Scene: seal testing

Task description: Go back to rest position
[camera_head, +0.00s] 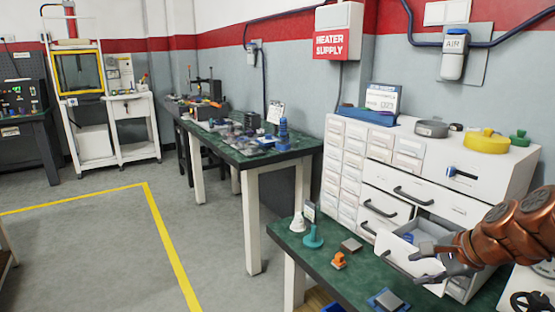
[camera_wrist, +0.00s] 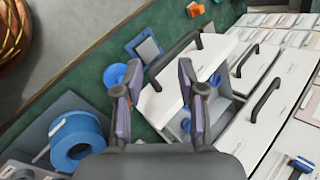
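My gripper (camera_head: 425,265) is at the lower right, in front of the white drawer cabinet (camera_head: 510,180). Its two fingers also show in the wrist view (camera_wrist: 160,75), spread apart with nothing held between them. One drawer (camera_head: 388,254) of the cabinet is pulled open, and a blue item lies inside it. In the wrist view the open drawer's front (camera_wrist: 215,52) and its dark handle (camera_wrist: 176,52) lie just beyond the fingers. I cannot tell whether a finger touches the handle. My arm hides part of the cabinet's lower right.
The green bench (camera_head: 335,262) holds a teal part (camera_head: 313,237), an orange part (camera_head: 339,261) and a blue-edged block (camera_head: 386,300). A blue ring (camera_wrist: 75,140) is close by in the wrist view. Another bench (camera_head: 245,158) stands behind. The floor at left is open.

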